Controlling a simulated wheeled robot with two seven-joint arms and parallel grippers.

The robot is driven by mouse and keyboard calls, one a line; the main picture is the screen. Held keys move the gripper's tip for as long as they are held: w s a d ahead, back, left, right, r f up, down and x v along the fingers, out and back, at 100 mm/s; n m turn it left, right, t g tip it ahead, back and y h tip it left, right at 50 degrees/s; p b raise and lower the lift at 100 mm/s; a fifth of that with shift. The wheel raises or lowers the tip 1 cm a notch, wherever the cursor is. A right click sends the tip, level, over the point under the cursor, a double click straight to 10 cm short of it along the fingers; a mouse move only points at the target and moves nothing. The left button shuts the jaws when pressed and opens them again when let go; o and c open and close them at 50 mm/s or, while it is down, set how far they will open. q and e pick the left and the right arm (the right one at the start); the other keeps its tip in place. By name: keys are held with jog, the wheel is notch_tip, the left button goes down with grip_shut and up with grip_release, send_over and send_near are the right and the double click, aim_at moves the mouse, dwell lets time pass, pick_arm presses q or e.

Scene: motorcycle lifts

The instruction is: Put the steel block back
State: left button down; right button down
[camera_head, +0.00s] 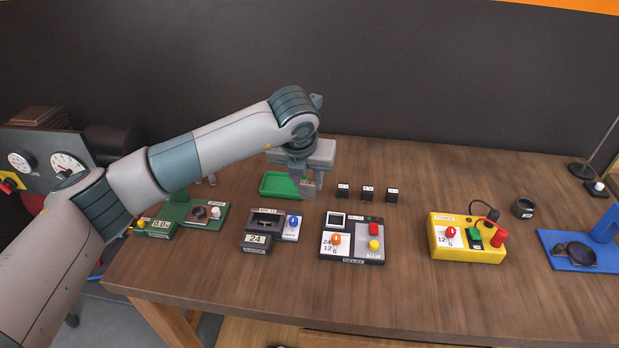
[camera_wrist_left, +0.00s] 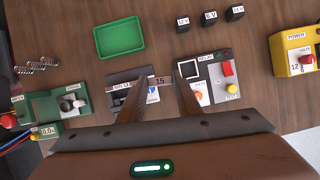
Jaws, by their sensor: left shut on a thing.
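My left gripper (camera_head: 308,188) hangs over the workbench, just right of the green tray (camera_head: 268,185). In the left wrist view its two fingers (camera_wrist_left: 162,84) are shut on a small grey block marked 15 (camera_wrist_left: 160,81), which looks like the steel block. In the head view the block is mostly hidden by the fingers. The block appears held above the bench, in line with the gap between the dark grey device (camera_head: 257,240) and the relay box (camera_head: 352,252); its exact height is hard to tell. The green tray looks empty in the left wrist view (camera_wrist_left: 119,38). My right gripper is out of view.
Three small black labelled blocks (camera_head: 367,193) stand right of my gripper. A yellow power box (camera_head: 466,240), a black ring (camera_head: 522,208) and a blue stand (camera_head: 575,250) are further right. A green device (camera_head: 178,215) is at the left. Bare wood lies behind the power box.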

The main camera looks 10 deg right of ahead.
pick_arm(q)
jog(key=s+a+f+m+g+b, duration=0.1)
jog(key=s+a+f+m+g, duration=0.1)
jog(key=s+a+m, duration=0.2)
jog(key=s+a+f+m+g+b, duration=0.2)
jog(key=s+a+f+m+g, duration=0.1)
jog(key=a+m, duration=0.8)
jog(key=s+a+f+m+g+h+b, duration=0.1)
jog(key=s+a+f+m+g+b, duration=0.1)
jog(key=s+a+m, duration=0.4)
jog(key=shift+a+f+m, duration=0.35)
jog(key=shift+a+m, duration=0.25)
jog(key=shift+a, duration=0.1)
jog(key=shift+a+f+m, duration=0.3)
jog(key=shift+a+m, duration=0.3)
jog(key=shift+a, duration=0.05)
jog(key=s+a+m+g+y+b, duration=0.1)
jog(key=s+a+m+y, duration=0.1)
jog(key=s+a+m, duration=0.5)
jog(key=shift+f+m+g+y, duration=0.3)
jog(key=shift+m+y, duration=0.1)
jog(key=shift+m, duration=0.1)
jog(key=shift+w+d+r, duration=0.1)
jog(key=shift+w+d, duration=0.05)
